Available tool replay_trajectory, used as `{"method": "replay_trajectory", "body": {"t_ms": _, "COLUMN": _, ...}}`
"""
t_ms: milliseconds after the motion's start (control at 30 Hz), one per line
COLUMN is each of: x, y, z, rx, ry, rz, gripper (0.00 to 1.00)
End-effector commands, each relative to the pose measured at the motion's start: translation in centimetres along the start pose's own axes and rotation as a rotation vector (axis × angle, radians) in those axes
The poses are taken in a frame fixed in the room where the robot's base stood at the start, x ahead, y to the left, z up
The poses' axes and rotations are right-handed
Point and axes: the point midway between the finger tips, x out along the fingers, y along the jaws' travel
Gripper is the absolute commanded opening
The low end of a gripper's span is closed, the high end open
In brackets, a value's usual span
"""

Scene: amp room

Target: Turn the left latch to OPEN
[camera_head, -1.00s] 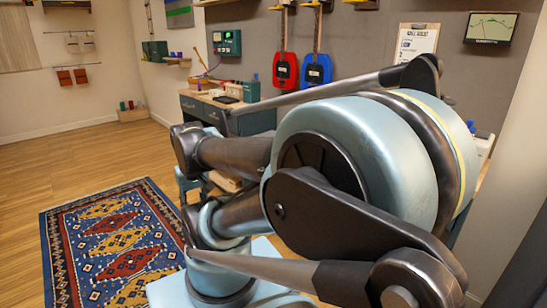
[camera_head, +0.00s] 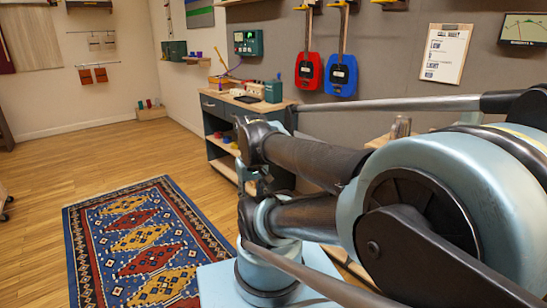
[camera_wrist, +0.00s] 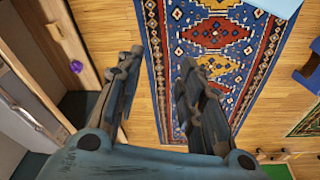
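I cannot make out a latch or an OPEN marking in either view. A dark green box with a small lit display (camera_head: 248,42) hangs on the back wall, too small to tell any latch on it. My gripper (camera_wrist: 158,62) shows in the wrist view with its two dark fingers spread apart and nothing between them. It points down over the floor and the rug. In the head view my arm covers the right and lower middle, and the gripper cannot be clearly told there.
A workbench (camera_head: 213,104) with open shelves stands against the back wall, holding small boxes. Red (camera_head: 308,70) and blue (camera_head: 341,75) instruments hang above, with a clipboard (camera_head: 446,52) to their right. A patterned rug (camera_head: 145,240) lies on open wooden floor at left.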

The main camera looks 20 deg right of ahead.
Motion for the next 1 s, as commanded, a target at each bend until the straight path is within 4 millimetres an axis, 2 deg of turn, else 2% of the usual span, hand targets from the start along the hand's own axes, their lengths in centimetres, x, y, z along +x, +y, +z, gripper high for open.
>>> {"method": "replay_trajectory", "body": {"t_ms": 267, "x": -2.1, "y": 3.2, "z": -5.7, "rx": -0.154, "ry": -0.006, "rz": 0.118, "gripper": 0.35}}
{"method": "replay_trajectory", "body": {"t_ms": 500, "x": -3.3, "y": 6.1, "z": -11.6, "rx": -0.306, "ry": -0.026, "rz": 0.237, "gripper": 0.35}}
{"method": "replay_trajectory", "body": {"t_ms": 800, "x": -3.6, "y": 9.5, "z": -19.4, "rx": -0.492, "ry": -0.071, "rz": 0.383, "gripper": 0.35}}
{"method": "replay_trajectory", "body": {"t_ms": 1000, "x": -3.1, "y": 11.5, "z": -24.7, "rx": -0.614, "ry": -0.113, "rz": 0.478, "gripper": 0.35}}
